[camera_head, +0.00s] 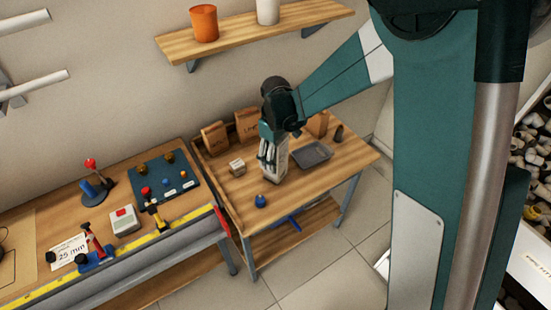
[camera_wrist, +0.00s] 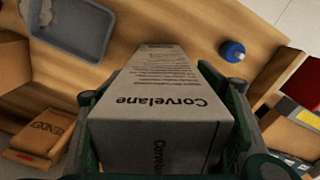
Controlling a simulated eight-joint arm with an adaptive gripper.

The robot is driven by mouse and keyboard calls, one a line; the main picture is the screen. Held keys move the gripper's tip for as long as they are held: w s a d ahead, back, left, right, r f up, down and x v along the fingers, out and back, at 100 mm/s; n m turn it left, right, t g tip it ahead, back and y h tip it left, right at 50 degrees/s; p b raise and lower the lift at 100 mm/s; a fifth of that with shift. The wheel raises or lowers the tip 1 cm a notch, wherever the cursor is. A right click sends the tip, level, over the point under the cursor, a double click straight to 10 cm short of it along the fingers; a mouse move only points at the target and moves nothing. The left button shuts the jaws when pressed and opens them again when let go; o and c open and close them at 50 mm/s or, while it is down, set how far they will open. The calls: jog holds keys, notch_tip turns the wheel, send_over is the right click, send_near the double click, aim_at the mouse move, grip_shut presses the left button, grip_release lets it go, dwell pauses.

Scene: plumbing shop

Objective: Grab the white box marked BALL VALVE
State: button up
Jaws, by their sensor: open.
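A tall pale grey-white box (camera_head: 279,166) stands upright on the small wooden table. Its faces show the word "Corvelane" in the wrist view (camera_wrist: 155,98); smaller print is too small to read, and I see no BALL VALVE marking. My gripper (camera_head: 269,150) points down over this box. In the wrist view, the open fingers of my gripper (camera_wrist: 163,93) lie on both sides of the box, with its top between them. I cannot tell whether either finger touches it. A small whitish box (camera_head: 237,167) stands left of it, its marking unreadable.
A grey tray (camera_head: 312,154) lies right of the tall box. A blue round object (camera_head: 260,200) sits near the table's front. Brown packages (camera_head: 215,138) stand at the back. The left workbench (camera_head: 50,215) holds tools. A shelf (camera_head: 255,33) hangs above.

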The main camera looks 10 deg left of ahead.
dwell(0.3)
jog(key=c, duration=1.2)
jog(key=shift+r, duration=0.2)
jog(key=shift+r+p, duration=0.6)
jog(key=shift+r, duration=4.25)
